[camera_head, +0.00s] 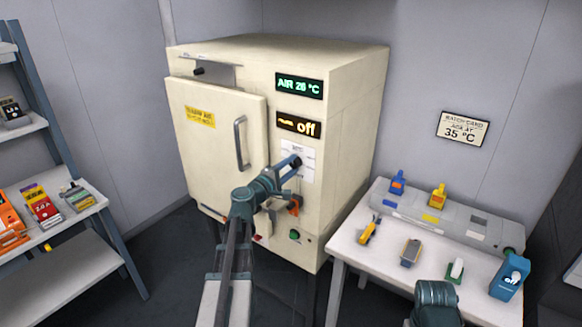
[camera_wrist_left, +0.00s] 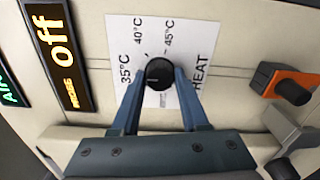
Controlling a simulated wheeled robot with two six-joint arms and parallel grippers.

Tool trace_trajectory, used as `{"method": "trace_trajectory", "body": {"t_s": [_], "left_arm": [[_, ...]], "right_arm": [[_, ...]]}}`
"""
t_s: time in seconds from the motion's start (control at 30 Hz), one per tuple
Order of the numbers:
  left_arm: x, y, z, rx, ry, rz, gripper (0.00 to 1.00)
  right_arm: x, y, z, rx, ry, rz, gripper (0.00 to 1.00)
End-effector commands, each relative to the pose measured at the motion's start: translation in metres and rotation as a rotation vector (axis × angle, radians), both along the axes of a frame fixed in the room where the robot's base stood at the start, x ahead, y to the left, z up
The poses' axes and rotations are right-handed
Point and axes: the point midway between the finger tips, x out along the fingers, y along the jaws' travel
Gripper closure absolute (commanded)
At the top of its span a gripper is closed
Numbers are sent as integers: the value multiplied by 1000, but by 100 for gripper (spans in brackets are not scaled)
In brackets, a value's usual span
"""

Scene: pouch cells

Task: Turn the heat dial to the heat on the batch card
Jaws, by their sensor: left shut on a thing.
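The heat dial (camera_wrist_left: 159,73) is a round black knob on a white scale sheet (camera_wrist_left: 190,38) marked 35, 40 and 45 °C. My left gripper (camera_wrist_left: 158,88) is shut on the dial, with one finger on each side. I cannot tell exactly where the dial points. In the head view my left gripper (camera_head: 294,164) is at the sheet on the cream oven (camera_head: 340,130) front and hides the dial. The batch card (camera_head: 462,128) on the wall reads 35 °C. The amber display (camera_head: 298,124) reads off; the green display (camera_head: 299,86) reads AIR 20 °C. My right gripper's fingers are not visible.
An orange-based switch (camera_wrist_left: 287,87) sits beside the dial. A table (camera_head: 350,255) with small tools and bottles stands at right. Shelves (camera_head: 75,225) with coloured packs stand at left.

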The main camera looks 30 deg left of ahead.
Motion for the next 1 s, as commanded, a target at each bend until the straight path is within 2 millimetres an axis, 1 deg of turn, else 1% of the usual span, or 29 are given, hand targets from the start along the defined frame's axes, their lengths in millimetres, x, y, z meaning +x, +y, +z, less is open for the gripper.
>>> {"method": "trace_trajectory", "body": {"t_s": [0.37,0.4,0.53,0.83,0.93,1.0], "left_arm": [[-1,0,-1,-1,1,1,100],[-1,0,-1,-1,1,1,48],[0,0,-1,-1,1,1,26],[-2,0,0,-1,0,1,26],[-10,0,0,-1,0,1,26],[-21,1,0,-1,0,2,26]], "right_arm": [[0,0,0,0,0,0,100],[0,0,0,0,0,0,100],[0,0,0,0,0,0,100],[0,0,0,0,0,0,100],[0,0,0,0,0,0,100],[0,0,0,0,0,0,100]]}}
